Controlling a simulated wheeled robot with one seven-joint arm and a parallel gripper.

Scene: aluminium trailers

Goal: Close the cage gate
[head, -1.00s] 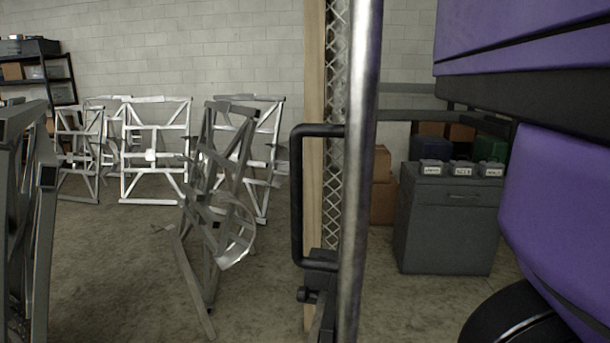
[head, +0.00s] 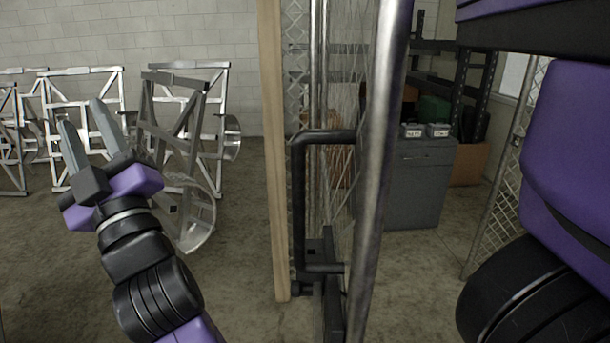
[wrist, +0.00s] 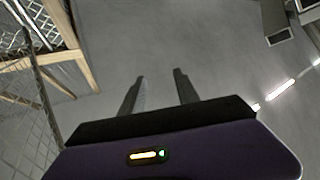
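The cage gate (head: 374,165) is a mesh panel in a round metal frame, seen nearly edge-on in the middle of the head view. A black bar handle (head: 298,205) stands out from its left side, with a dark latch part (head: 322,262) low on the gate. My gripper (head: 84,128) is to the left of the handle, apart from it, pointing up with its two fingers parted and empty. In the wrist view my gripper's fingers (wrist: 157,88) are also parted, with only the grey ceiling beyond. Cage mesh (wrist: 25,90) shows at the left there.
A wooden post (head: 273,150) stands just left of the handle. Aluminium trailer frames (head: 85,110) stand at the left. Behind the gate are a grey cabinet (head: 420,185) and dark shelving (head: 468,95). Another mesh panel (head: 508,185) is at the right.

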